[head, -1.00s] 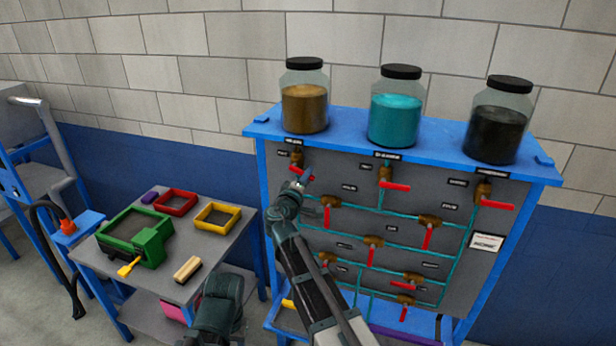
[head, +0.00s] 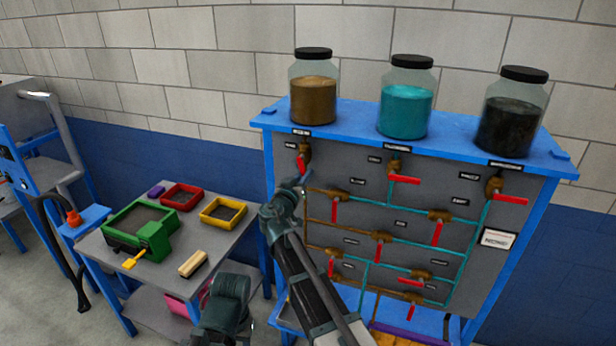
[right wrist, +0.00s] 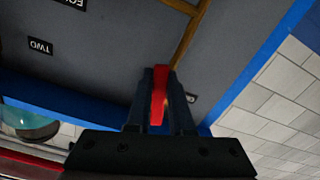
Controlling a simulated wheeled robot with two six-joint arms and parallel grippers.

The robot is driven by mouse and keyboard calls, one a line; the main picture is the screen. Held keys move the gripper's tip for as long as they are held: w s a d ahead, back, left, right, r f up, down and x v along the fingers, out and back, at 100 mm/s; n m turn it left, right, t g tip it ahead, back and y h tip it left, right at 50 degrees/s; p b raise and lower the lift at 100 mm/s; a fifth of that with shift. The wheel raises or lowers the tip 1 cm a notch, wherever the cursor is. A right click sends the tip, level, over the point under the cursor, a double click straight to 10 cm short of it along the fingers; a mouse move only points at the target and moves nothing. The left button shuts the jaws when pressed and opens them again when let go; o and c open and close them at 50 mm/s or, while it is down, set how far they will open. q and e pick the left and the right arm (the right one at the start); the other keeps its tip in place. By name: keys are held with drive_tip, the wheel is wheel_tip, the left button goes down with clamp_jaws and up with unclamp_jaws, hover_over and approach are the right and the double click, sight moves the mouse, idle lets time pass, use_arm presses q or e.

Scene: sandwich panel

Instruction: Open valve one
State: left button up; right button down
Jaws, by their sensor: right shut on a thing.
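Valve one is the top left valve on the grey panel (head: 345,172), with its brass body (head: 306,150) below the jar of brown stuff. Its red handle (head: 300,164) points down from the body. My right gripper (head: 302,182) is at this handle. In the right wrist view, my right gripper (right wrist: 160,84) is shut on the red handle (right wrist: 159,102), which stands between its two dark fingers in line with the brown pipe (right wrist: 188,35). The fingers hide part of the handle.
Jars of brown (head: 313,98), teal (head: 404,110) and black (head: 510,122) stuff stand on the blue top shelf (head: 455,137). Several other red-handled valves sit right of and below valve one. A side table (head: 222,240) with bins stands left.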

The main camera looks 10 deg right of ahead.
use_arm(q)
drive_tip(key=shift+f, duration=0.15)
use_arm(e)
drive_tip(key=shift+w+a+f+m, duration=0.1)
drive_tip(key=shift+w+a+m, duration=0.2)
drive_tip(key=shift+m, duration=0.55)
drive_tip(key=shift+w+a+m, duration=0.1)
drive_tip(key=shift+a+m, duration=0.25)
drive_tip(key=shift+m, duration=0.5)
drive_tip(key=c, duration=0.8)
unclamp_jaws()
